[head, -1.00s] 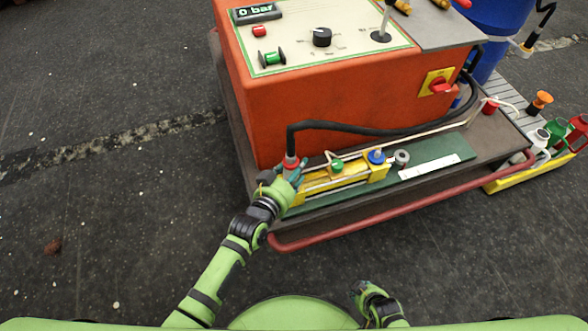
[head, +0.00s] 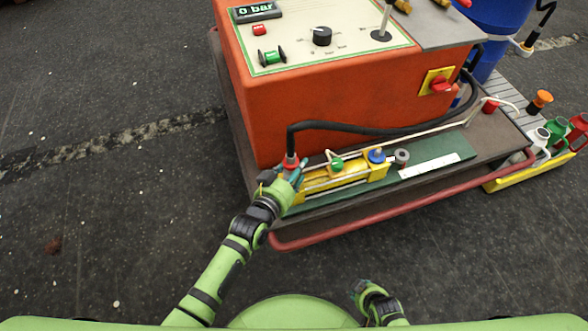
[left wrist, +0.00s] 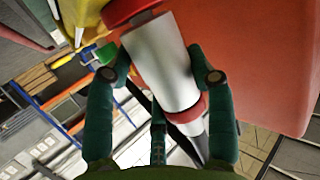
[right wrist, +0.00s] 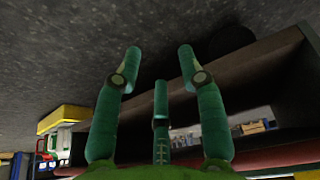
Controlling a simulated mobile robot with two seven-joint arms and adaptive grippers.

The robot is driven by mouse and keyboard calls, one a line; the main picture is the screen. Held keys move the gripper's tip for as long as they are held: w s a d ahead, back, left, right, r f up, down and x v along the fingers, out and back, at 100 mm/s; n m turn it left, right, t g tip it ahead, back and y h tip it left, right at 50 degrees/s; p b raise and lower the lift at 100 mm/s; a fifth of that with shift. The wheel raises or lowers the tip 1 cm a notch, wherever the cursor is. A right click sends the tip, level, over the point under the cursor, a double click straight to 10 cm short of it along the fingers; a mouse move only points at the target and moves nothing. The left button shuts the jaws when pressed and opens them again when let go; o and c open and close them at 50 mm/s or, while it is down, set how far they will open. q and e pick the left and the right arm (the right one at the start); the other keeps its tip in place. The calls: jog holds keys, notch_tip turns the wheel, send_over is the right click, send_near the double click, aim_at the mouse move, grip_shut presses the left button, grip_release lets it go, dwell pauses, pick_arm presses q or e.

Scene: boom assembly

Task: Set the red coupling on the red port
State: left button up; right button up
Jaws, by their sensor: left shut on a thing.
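The red coupling (head: 291,162) is at the end of the black hose, above the left end of the yellow cylinder (head: 330,185). My left gripper (head: 288,175) is around it. In the left wrist view the fingers (left wrist: 165,75) are shut on its silver body (left wrist: 160,62), with a red band (left wrist: 188,112) towards the hose. A red ring (left wrist: 128,10) shows at its far end. The red port is hidden behind the hand and coupling, so I cannot tell whether they touch. My right gripper (head: 372,292) is low in the head view; its fingers (right wrist: 155,68) are apart and empty.
The cylinder also carries a green cap (head: 337,164) and a blue cap (head: 376,156). The orange power unit (head: 350,110) stands right behind. The black hose (head: 380,131) arches along its front. A red rail (head: 400,214) runs along the front edge.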

pick_arm(q)
jog(key=shift+f, duration=0.3)
pick_arm(e)
jog(key=shift+f, duration=0.3)
pick_arm(q)
jog(key=o, duration=1.2)
jog(key=shift+f, duration=0.1)
jog(key=shift+s+a+r+p, duration=0.3)
jog(key=shift+s+p, duration=0.1)
jog(key=shift+s, duration=0.1)
jog(key=shift+s+a+r+p, duration=0.2)
jog(key=shift+s+a+p, duration=0.05)
jog(key=shift+s+p, duration=0.35)
jog(key=shift+s+a+r, duration=0.1)
jog(key=shift+s, duration=0.15)
jog(key=shift+p+v, duration=2.8)
jog(key=shift+v, duration=1.15)
pick_arm(e)
jog(key=s+d+r+g, duration=0.1)
jog(key=s+g, duration=0.1)
jog(key=s, duration=1.1)
jog(key=shift+d+r, duration=0.25)
jog(key=shift+r, duration=0.05)
